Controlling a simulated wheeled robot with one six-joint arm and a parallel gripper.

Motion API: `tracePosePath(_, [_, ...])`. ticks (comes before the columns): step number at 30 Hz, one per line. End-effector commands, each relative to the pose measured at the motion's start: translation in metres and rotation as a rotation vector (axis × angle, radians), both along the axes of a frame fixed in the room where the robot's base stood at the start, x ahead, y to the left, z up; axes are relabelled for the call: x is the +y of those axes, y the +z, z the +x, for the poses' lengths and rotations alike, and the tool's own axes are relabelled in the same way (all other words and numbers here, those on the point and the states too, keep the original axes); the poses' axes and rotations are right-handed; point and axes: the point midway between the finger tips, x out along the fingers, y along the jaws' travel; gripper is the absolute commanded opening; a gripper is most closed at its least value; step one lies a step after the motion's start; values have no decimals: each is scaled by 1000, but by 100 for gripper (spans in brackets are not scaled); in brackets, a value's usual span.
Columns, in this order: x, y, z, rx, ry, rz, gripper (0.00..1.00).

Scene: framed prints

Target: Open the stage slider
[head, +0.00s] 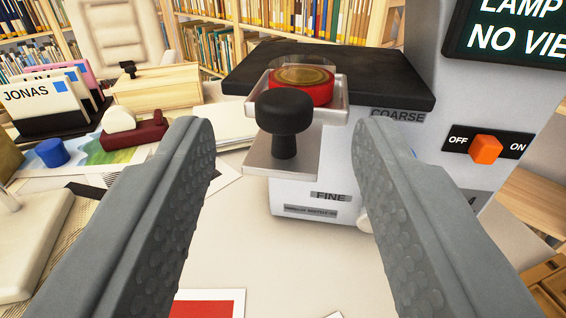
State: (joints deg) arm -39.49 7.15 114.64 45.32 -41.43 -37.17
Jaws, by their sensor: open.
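The stage slider is a pale metal plate (270,158) that juts from under the dark stage (345,72) of a grey machine. A black knob (284,118) stands upright on the plate. Behind the knob, a red round piece with a brown top (303,82) sits in a metal tray. My gripper (283,135) is open, with one finger on each side of the knob. Visible gaps separate both fingers from the knob in the picture. How far the fingertips are from it in depth is hard to tell.
The machine carries an orange OFF/ON switch (486,149) and a dark screen (520,35) at right. To the left are cards in a black holder (45,105), a wooden box (155,90), a dark red object (133,136) and a blue cap (52,152).

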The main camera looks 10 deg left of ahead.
Motion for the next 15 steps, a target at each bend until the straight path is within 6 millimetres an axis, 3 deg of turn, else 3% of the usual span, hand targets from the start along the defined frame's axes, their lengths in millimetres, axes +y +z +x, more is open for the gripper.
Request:
tracePosePath(9, [-12, 0, -64, 0, 2, 0, 43])
tracePosePath(15, [-19, 0, -96, 0, 1, 0, 43])
